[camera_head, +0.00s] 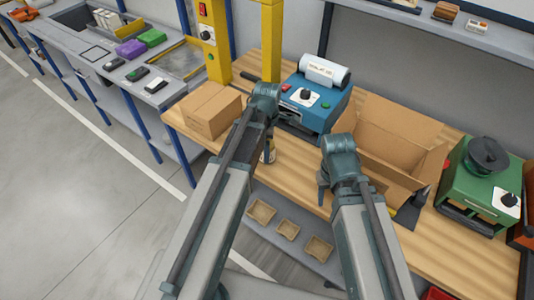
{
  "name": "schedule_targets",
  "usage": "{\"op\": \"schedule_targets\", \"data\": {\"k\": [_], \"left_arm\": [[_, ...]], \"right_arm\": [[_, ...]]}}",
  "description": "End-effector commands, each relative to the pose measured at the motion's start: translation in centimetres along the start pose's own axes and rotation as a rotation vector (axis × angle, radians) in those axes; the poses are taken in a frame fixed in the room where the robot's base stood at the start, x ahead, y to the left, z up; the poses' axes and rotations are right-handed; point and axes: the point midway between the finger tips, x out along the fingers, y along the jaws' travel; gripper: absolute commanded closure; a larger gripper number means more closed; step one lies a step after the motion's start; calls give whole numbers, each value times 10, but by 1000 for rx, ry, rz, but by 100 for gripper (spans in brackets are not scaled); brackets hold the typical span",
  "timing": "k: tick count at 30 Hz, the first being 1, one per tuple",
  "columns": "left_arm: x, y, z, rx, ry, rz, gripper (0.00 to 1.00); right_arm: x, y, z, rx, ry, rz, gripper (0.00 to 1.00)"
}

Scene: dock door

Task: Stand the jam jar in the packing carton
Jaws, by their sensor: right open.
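The open packing carton (400,132) is brown cardboard with raised flaps and stands on the wooden bench, right of centre. A small pale, jar-like thing (269,156), likely the jam jar, shows near the bench's front edge; my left arm partly hides it. My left gripper (268,145) is at this thing, mostly hidden by its own arm, so whether it grips it cannot be told. My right gripper (323,192) is open, pointing down in front of the carton's left side, partly covered by its own wrist.
A closed carton (212,110) stands at the bench's left end. A blue machine (312,98) with a white roll is behind my arms. A green machine (478,180) is right of the carton. Small trays (288,230) sit on the shelf below. A yellow post (271,40) rises behind.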

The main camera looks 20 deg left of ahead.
Motion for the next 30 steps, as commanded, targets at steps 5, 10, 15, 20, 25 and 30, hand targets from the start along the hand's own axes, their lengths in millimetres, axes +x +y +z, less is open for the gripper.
{"op": "schedule_targets", "data": {"k": [5,10,15,20,25,30], "left_arm": [[-1,0,0,0,0,0,22],[-1,0,0,0,0,0,52],[-1,0,0,0,0,0,83],[-1,0,0,0,0,0,100],[-1,0,0,0,0,0,100],[-6,0,0,0,0,0,100]], "right_arm": [[-1,0,0,0,0,0,50],[-1,0,0,0,0,0,50],[-1,0,0,0,0,0,50],[-1,0,0,0,0,0,50],[-1,0,0,0,0,0,50],[-6,1,0,0,0,0,50]]}}
